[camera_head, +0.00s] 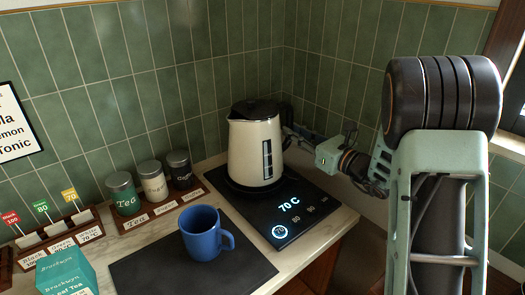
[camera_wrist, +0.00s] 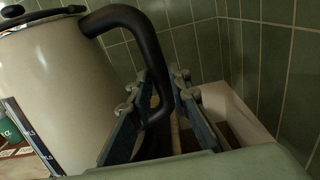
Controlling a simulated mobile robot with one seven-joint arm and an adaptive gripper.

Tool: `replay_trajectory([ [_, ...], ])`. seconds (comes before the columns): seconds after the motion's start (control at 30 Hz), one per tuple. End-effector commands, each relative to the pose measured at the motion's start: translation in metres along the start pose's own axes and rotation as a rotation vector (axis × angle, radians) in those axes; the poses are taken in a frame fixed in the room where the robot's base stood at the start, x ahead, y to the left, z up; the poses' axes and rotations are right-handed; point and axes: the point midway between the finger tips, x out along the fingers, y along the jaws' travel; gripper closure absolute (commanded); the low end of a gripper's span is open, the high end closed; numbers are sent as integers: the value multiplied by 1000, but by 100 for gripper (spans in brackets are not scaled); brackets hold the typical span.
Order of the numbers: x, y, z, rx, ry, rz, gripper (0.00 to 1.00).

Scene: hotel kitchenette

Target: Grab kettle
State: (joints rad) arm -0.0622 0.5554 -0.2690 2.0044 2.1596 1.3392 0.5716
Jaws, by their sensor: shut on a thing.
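A cream kettle (camera_head: 255,150) with a black lid stands upright on its black base (camera_head: 283,212), whose display reads 70 C. In the wrist view the kettle body (camera_wrist: 65,85) fills the left side. Its black curved handle (camera_wrist: 125,20) runs down between my fingers. My gripper (camera_wrist: 160,105) is shut on the handle, one finger on each side. In the head view my gripper (camera_head: 303,138) reaches the kettle from the right; its fingertips are partly hidden behind the kettle there.
A blue mug (camera_head: 206,235) stands on a dark mat (camera_head: 180,272) in front. Several canisters (camera_head: 153,181) stand in a rack left of the kettle. A teal tea box (camera_head: 66,274) is at the front left. Green tiled walls (camera_head: 150,60) close off the back.

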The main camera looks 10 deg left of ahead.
Motion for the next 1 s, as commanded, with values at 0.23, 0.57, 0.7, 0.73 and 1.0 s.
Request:
replay_trajectory([
  [0.23, 0, 0, 0, 2, 0, 0, 100],
  [0.57, 1, 0, 6, 2, -10, 1, 100],
  [0.7, 1, 0, 8, 1, -11, 1, 100],
  [0.73, 1, 0, 9, 1, -11, 1, 100],
  [1.0, 1, 0, 25, 1, -12, 1, 100],
])
